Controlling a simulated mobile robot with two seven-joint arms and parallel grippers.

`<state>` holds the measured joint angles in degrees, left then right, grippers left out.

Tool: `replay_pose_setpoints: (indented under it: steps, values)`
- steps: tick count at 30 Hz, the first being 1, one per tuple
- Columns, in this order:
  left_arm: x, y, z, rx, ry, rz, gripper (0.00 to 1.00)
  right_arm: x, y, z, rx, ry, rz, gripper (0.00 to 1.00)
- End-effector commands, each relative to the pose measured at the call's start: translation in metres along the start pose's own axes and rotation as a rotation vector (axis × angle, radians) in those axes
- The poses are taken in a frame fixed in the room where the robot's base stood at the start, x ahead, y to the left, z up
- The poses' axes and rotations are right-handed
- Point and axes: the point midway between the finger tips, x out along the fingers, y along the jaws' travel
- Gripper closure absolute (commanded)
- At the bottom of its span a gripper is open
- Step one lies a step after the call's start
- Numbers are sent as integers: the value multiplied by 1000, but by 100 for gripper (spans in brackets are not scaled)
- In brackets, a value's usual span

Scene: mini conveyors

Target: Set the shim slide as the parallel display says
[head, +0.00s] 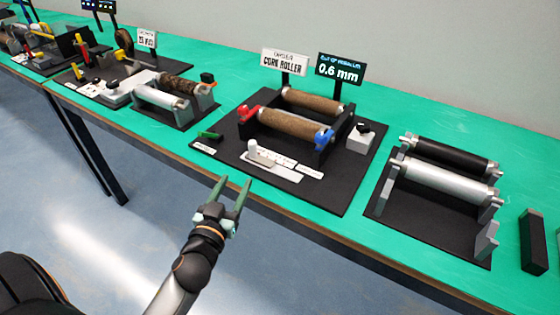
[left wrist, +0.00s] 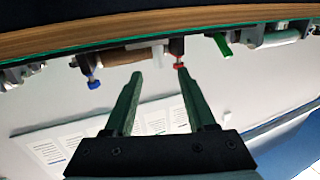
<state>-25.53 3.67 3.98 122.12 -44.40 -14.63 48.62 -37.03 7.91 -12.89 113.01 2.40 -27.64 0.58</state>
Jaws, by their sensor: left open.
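The parallel display (head: 340,69) is a black sign on a post behind the cork roller station and reads 0.6 mm. The shim slide (head: 262,157) is a light upright knob on a white scale strip (head: 275,172) at the front of the black base. The scale's small print is unreadable. My left gripper (head: 234,182) has two green fingers, open and empty, in front of the table edge and short of the slide. In the left wrist view the open fingers (left wrist: 158,75) point towards the station's front. My right gripper is not in view.
The cork roller (head: 291,123) sits between a red lever (head: 249,113) and a blue lever (head: 323,139). A green tab (head: 209,135) lies at the base's left. Other roller stations stand on both sides, including a silver roller (head: 447,184) at right.

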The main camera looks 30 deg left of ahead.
Motion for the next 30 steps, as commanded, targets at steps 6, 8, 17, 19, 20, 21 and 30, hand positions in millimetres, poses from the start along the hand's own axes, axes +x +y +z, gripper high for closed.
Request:
replay_pose_setpoints:
  steps: [6, 8, 17, 19, 20, 21, 30]
  values:
    - [7, -7, -12, -8, 51, -18, 44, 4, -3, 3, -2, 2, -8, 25]
    - [10, -7, -14, -8, 53, -18, 44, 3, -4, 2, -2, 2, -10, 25]
    - [58, -8, -18, -5, 54, -17, 44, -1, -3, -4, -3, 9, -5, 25]
    - [71, -7, -17, -5, 52, -17, 44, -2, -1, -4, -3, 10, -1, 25]
    - [76, -8, -18, -6, 52, -17, 44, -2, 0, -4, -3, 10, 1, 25]
    - [84, -9, -19, -5, 53, -19, 44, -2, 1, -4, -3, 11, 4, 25]
    - [122, -8, -18, -7, 49, -17, 44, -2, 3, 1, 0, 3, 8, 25]
